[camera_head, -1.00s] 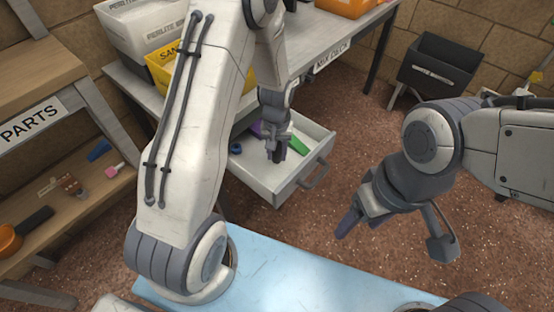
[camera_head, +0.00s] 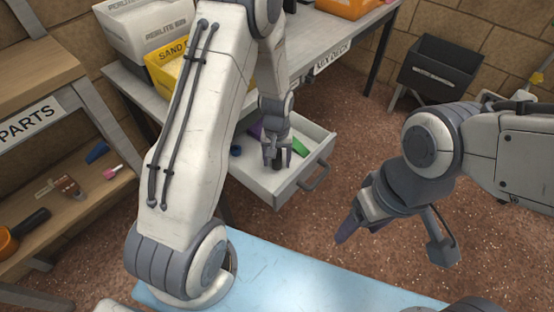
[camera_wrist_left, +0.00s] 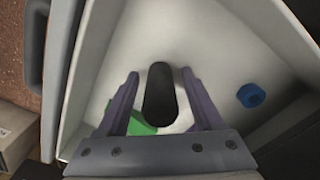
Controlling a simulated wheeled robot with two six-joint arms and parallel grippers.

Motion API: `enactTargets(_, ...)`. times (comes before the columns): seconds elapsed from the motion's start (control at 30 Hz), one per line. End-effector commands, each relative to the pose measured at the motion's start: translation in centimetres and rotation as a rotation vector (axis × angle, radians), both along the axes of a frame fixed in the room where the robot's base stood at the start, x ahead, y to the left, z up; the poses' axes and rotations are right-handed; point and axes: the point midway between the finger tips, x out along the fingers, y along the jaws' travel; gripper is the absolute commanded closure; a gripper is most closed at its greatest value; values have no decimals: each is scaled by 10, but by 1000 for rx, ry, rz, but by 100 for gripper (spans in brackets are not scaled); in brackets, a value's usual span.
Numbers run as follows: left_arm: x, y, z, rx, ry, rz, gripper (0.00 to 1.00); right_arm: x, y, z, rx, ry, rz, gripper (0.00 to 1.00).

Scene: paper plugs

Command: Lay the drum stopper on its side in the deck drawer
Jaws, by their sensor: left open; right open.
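The deck drawer (camera_head: 291,187) is pulled out below the mix deck; its pale rim also shows in the left wrist view (camera_wrist_left: 83,95). My left gripper (camera_head: 277,164) is inside the drawer with its jaws apart. Between its fingers (camera_wrist_left: 160,78) is a dark, long, round-ended piece (camera_wrist_left: 159,100), which looks like the drum stopper. My right gripper (camera_head: 392,238) is open and empty, outside the drawer.
In the drawer are a green piece (camera_head: 300,146) close to the left gripper, a purple piece (camera_head: 256,131) and a blue piece (camera_wrist_left: 251,95) by the wall. A yellow sand box (camera_head: 170,66) stands on the deck. The parts shelf (camera_head: 95,195) is at left.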

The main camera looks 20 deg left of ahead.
Motion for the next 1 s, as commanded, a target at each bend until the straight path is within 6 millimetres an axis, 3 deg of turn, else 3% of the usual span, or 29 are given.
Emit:
enactTargets(0.5, 0, 0, 100, 0, -2, 0, 32, 0, 0, 41, 0, 0, 0, 32)
enactTargets(0.73, 0, -2, 122, 0, -2, -7, 32, 0, 0, 47, 0, 0, 0, 32)
enactTargets(0.87, -14, -29, 147, -5, -12, -96, 32, 0, 0, 47, 0, 0, 0, 32)
enactTargets(1.0, -61, -85, 196, -21, -28, -319, 32, 0, 0, 46, 0, 0, 0, 32)
